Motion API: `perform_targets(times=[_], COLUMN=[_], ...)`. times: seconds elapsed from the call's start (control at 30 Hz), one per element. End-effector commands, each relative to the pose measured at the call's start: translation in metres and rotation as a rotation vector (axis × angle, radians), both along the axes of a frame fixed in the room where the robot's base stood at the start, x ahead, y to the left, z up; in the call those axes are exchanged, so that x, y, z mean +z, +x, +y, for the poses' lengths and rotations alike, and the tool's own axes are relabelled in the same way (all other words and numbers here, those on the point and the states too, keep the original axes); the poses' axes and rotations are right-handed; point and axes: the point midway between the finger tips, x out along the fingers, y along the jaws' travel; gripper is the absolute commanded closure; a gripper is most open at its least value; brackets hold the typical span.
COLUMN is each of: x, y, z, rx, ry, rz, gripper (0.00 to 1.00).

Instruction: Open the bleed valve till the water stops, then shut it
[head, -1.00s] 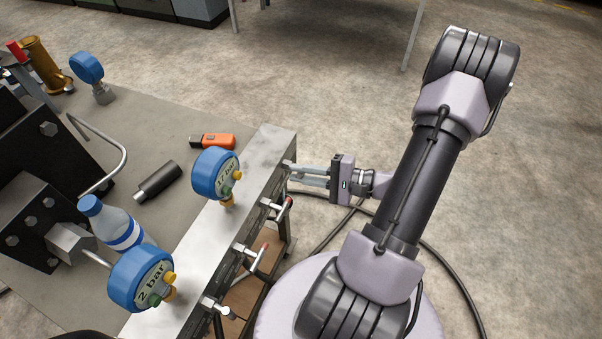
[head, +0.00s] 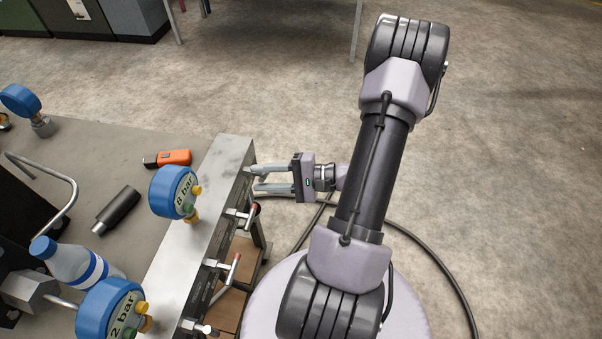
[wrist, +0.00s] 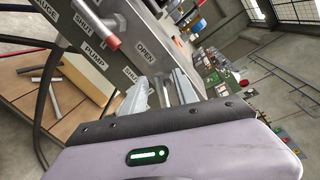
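A grey metal valve block (head: 190,245) runs along the table's right edge. It carries a blue gauge (head: 174,191) reading 8 bar and a nearer blue gauge (head: 108,309) reading 2 bar. Red-tipped valve levers (head: 231,270) stick out of its right side; one lever (wrist: 113,38) shows in the wrist view. In the wrist view the fingers (wrist: 162,80) are beside OPEN and SHUT lettering. I cannot tell which lever is the bleed valve, and no water shows.
On the table (head: 110,160) are an orange tool (head: 168,158), a black cylinder (head: 117,210), a water bottle (head: 78,262) and another blue gauge (head: 20,100). A black hose (head: 440,270) lies on the floor, which is otherwise open to the right.

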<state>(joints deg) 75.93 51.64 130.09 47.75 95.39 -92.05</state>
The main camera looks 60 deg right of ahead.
Motion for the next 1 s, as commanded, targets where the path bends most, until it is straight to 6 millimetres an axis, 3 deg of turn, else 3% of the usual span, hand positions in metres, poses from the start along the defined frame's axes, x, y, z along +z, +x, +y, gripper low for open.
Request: perform_targets(times=[0.17, 0.5, 0.6, 0.77, 1.0], x=[0.008, 0.027, 0.029, 0.030, 0.030], y=[-0.024, -0.117, -0.135, -0.150, -0.151], z=[-0.014, -0.063, -0.072, -0.079, -0.079], rx=[-0.006, -0.006, -0.003, -0.002, 0.000], ry=[0.001, -0.002, -0.002, -0.002, -0.001], rz=[0.000, 0.000, 0.000, 0.000, 0.001], gripper=[0.65, 0.65, 0.65, 0.65, 0.65])
